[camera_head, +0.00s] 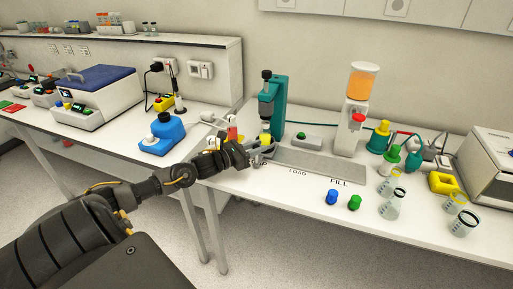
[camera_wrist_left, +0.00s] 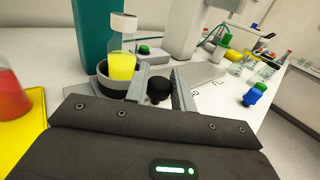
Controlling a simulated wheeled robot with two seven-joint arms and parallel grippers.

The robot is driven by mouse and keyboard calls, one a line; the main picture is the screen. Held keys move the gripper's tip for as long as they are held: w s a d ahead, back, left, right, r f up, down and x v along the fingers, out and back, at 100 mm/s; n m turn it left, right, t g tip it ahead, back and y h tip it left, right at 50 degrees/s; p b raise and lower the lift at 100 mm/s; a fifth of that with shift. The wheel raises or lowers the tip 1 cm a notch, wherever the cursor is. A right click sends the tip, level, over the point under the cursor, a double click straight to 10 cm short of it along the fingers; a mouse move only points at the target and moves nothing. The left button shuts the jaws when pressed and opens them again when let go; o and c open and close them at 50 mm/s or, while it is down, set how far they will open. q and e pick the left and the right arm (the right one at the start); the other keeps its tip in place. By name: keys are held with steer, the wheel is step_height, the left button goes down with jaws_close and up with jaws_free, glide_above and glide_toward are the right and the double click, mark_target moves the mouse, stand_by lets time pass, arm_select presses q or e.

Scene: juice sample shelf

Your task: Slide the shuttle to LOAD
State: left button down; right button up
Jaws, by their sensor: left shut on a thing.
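The shuttle (camera_wrist_left: 104,82) is a grey holder carrying a cup of yellow juice (camera_wrist_left: 121,66). It sits under the teal press (camera_head: 278,103), at the left end of the grey track plate (camera_head: 318,164). My left gripper (camera_head: 262,154) is at the front of the shuttle. In the left wrist view its fingers (camera_wrist_left: 160,90) are shut on the shuttle's black round knob (camera_wrist_left: 160,86). The LOAD label (camera_head: 298,172) lies right of the gripper, and the FILL label (camera_head: 339,181) further right. The label at the left end is mostly hidden by the gripper. My right gripper is not in view.
An orange juice dispenser (camera_head: 360,99) stands behind the track's right part. A blue device (camera_head: 163,134) stands left. The track right of the shuttle looks clear.

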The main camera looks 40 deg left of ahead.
arm_select(q)
steer(key=shift+w+d, duration=0.15)
steer(key=shift+d, duration=0.35)
steer(key=w+d+b, duration=0.1)
steer(key=d, duration=0.3)
steer(key=w+d+b, duration=0.1)
steer(key=w+d, duration=0.1)
steer(key=d, duration=0.2)
steer(key=w+d+b, duration=0.1)
steer(key=d+b, duration=0.1)
steer(key=d, duration=0.3)
steer(key=shift+w+d, duration=0.1)
steer(key=shift+w, duration=0.2)
steer(key=c, duration=1.2)
jaws_free()
steer(key=shift+c, duration=0.2)
